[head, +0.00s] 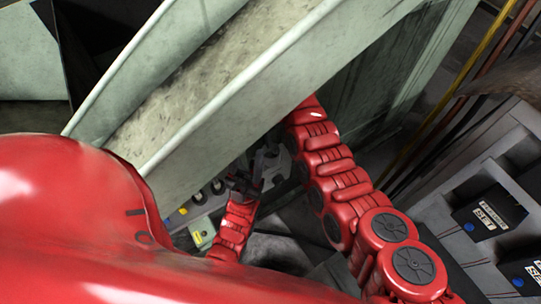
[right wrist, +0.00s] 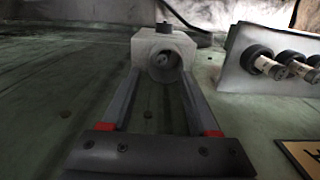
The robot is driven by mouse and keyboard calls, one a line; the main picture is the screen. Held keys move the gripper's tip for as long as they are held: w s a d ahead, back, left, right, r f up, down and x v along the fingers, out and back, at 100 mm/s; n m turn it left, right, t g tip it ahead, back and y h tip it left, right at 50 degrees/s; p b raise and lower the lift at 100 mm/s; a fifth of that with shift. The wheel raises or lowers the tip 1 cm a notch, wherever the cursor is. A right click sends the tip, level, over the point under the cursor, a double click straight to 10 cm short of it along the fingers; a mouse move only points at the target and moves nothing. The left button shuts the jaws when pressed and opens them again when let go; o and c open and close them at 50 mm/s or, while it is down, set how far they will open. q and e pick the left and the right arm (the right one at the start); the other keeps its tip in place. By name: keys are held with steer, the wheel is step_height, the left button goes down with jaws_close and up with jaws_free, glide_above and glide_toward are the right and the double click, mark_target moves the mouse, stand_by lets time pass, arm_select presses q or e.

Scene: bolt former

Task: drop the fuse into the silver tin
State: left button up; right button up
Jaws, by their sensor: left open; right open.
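In the right wrist view my right gripper (right wrist: 159,80) is open, its two long fingers on either side of a pale block (right wrist: 146,46) with a round opening. A dark piece shows inside the opening; I cannot tell whether it is a fuse. Whether the fingers touch the block is unclear. Several black-and-white cylinders that look like fuses (right wrist: 302,72) stick out of a pale panel at the right. In the head view my left gripper (head: 264,166) is open below the grey slanted beam. My right gripper is hidden there behind the grey structure. I cannot make out a silver tin.
A large grey-green metal frame (head: 215,115) slants across the head view, close to both arms. Black boxes marked SET (head: 490,213) sit at the right. Yellow and dark pipes (head: 468,75) run at the upper right. A yellow-and-black plate (right wrist: 303,158) lies at the right wrist view's lower right.

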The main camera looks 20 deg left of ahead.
steer(key=shift+r, duration=0.1)
steer(key=shift+w+a+r, duration=0.1)
steer(key=shift+r, duration=0.15)
step_height(320, 180, up, 7)
steer(key=b, duration=0.2)
steer(key=shift+f, duration=0.1)
steer(key=shift+f, duration=0.1)
